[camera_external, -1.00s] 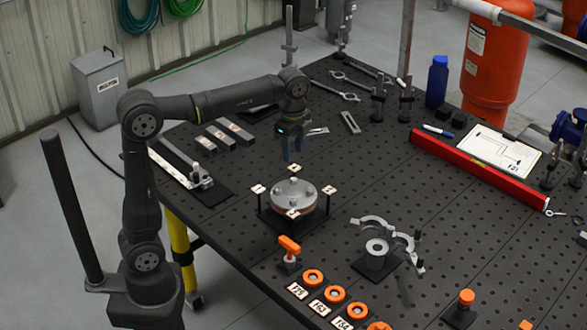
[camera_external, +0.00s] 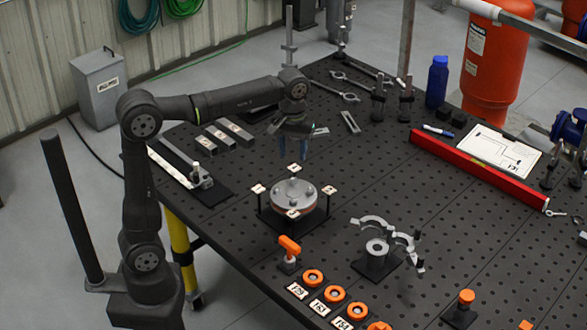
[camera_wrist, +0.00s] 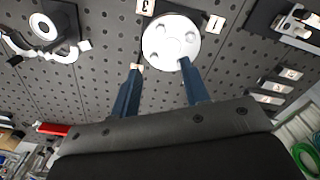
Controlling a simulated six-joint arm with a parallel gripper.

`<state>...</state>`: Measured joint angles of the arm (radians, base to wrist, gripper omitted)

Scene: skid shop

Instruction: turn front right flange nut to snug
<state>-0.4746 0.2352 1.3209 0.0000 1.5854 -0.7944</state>
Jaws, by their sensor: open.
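The flange (camera_external: 292,204) is a round light-metal disc with a reddish edge, on a dark stand. Several small nuts (camera_external: 311,193) stand on its top, and small marked cards on posts surround it. In the wrist view the disc (camera_wrist: 168,28) lies just beyond the fingers, with nuts (camera_wrist: 191,37) on its face. I cannot tell which nut is the front right one. My gripper (camera_external: 292,155) points down above the back of the flange, open and empty, apart from the nuts. Its blue fingers (camera_wrist: 159,67) show spread in the wrist view; the right fingertip overlaps the disc's edge.
An orange-handled tool (camera_external: 289,248) stands in front of the flange. Orange rings (camera_external: 335,294) with numbered cards lie along the front edge. A metal clamp (camera_external: 375,248) stands at right, grey bars (camera_external: 222,136) lie behind left. Perforated table (camera_external: 390,170) is open right of the flange.

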